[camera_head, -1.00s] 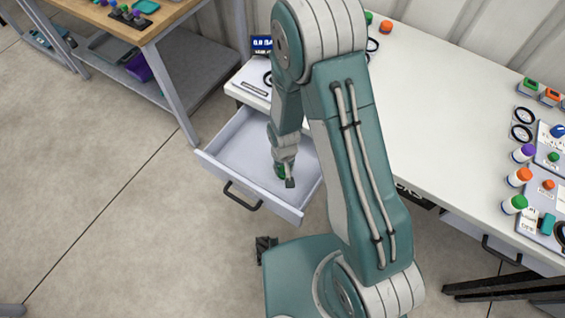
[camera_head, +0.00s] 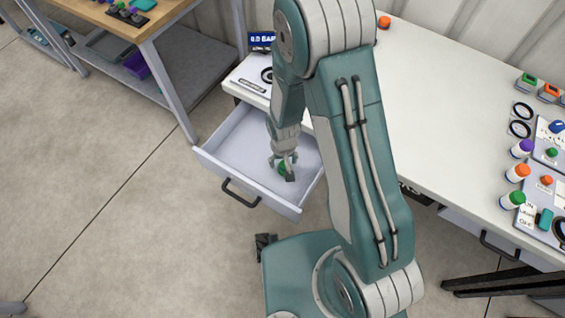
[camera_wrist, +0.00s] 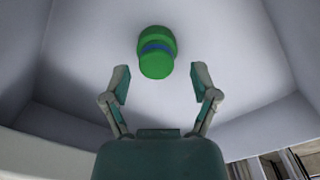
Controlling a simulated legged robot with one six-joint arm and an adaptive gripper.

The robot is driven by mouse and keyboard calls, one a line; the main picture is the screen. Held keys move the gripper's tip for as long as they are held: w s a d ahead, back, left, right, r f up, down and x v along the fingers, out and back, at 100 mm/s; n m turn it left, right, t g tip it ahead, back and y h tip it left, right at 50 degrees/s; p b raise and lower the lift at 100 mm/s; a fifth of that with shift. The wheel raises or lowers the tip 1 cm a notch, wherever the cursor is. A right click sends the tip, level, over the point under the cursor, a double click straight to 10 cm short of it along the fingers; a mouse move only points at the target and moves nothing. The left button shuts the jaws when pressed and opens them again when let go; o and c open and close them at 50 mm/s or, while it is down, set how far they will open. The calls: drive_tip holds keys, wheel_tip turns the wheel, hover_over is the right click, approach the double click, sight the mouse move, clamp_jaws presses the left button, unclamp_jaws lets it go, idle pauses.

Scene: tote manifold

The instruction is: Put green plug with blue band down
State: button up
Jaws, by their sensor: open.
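The green plug with a blue band (camera_wrist: 156,53) lies on the floor of the open drawer (camera_head: 236,141). In the wrist view it is just beyond my fingertips, centred between them and apart from both. My gripper (camera_wrist: 161,82) is open, with a finger on each side of the empty gap. In the head view my gripper (camera_head: 285,165) is low inside the drawer, and the plug (camera_head: 282,168) is partly hidden behind the fingers.
The drawer walls stand close around my gripper. The white bench (camera_head: 440,110) is to the right, with bottles (camera_head: 517,172) and small parts at its right end. A wooden table (camera_head: 165,18) stands at the upper left.

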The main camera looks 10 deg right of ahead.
wheel_tip(320, 180, up, 10)
wheel_tip(320, 180, up, 17)
drive_tip(key=t, duration=0.3)
hover_over(283, 163)
drive_tip(key=s+d, duration=0.3)
drive_tip(key=d, duration=0.3)
drive_tip(key=s+d+r+m+t, duration=0.1)
drive_tip(key=s+d+r, duration=0.3)
drive_tip(key=s+r, duration=0.6)
drive_tip(key=shift+d+r+t, duration=0.3)
drive_tip(key=shift+t, duration=0.5)
